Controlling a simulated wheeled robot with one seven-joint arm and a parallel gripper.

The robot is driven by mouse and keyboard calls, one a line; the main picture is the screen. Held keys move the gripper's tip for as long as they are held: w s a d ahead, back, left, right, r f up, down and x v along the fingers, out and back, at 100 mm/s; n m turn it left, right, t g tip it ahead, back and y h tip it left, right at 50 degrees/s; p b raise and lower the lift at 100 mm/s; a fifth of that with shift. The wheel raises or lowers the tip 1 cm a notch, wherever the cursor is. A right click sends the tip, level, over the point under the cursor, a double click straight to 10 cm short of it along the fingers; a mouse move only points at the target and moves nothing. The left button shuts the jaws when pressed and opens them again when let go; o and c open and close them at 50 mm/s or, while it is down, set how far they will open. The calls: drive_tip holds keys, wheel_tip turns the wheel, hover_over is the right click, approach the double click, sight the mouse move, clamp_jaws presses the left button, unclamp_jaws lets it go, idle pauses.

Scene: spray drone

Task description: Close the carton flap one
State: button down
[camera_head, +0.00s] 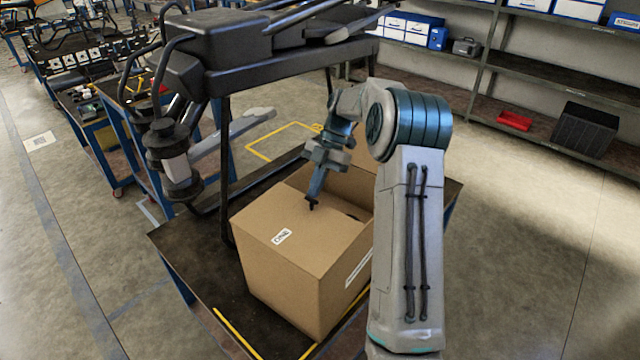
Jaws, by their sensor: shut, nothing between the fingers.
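A brown cardboard carton (282,285) stands on a dark-topped table. Its flap marked ONE (300,248) lies about flat over the near part of the carton's top. Beyond that flap's far edge a gap into the carton shows, and another flap (352,182) stands raised at the far side, partly behind my arm. My gripper (312,206) is shut and empty, pointing down at the far edge of flap ONE. It touches the flap or is just above it; I cannot tell which.
A large black drone (235,45) stands over the table's back left, with its leg and nozzle (175,165) close to the carton. Shelves (545,62) with boxes line the back right. The floor at right is clear.

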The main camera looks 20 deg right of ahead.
drive_tip(key=shift+f, duration=0.5)
drive_tip(key=shift+s+d+f, duration=0.15)
wheel_tip(320, 180, up, 6)
drive_tip(key=p, duration=0.3)
drive_tip(key=w+d+b, duration=0.1)
drive_tip(key=w+d, duration=0.5)
drive_tip(key=d, duration=0.3)
drive_tip(key=shift+f+b, duration=0.3)
drive_tip(key=shift+f, duration=0.1)
drive_tip(key=s+a+r+m+t+h, duration=0.3)
drive_tip(key=s+a+r+m+h, duration=0.1)
drive_tip(key=s+a+r+m, duration=0.8)
drive_tip(key=s+a+f+m+t+h, duration=0.1)
drive_tip(key=s+a+f+m+t, duration=0.1)
drive_tip(key=s+m, duration=0.4)
drive_tip(key=s+a+f+m+t, duration=0.2)
drive_tip(key=s+m, duration=0.4)
drive_tip(key=s, duration=1)
wheel_tip(320, 180, down, 2)
drive_tip(key=shift+a+f+m+h, duration=0.15)
drive_tip(key=shift+a+m+h, duration=0.15)
drive_tip(key=shift+a+h, duration=0.15)
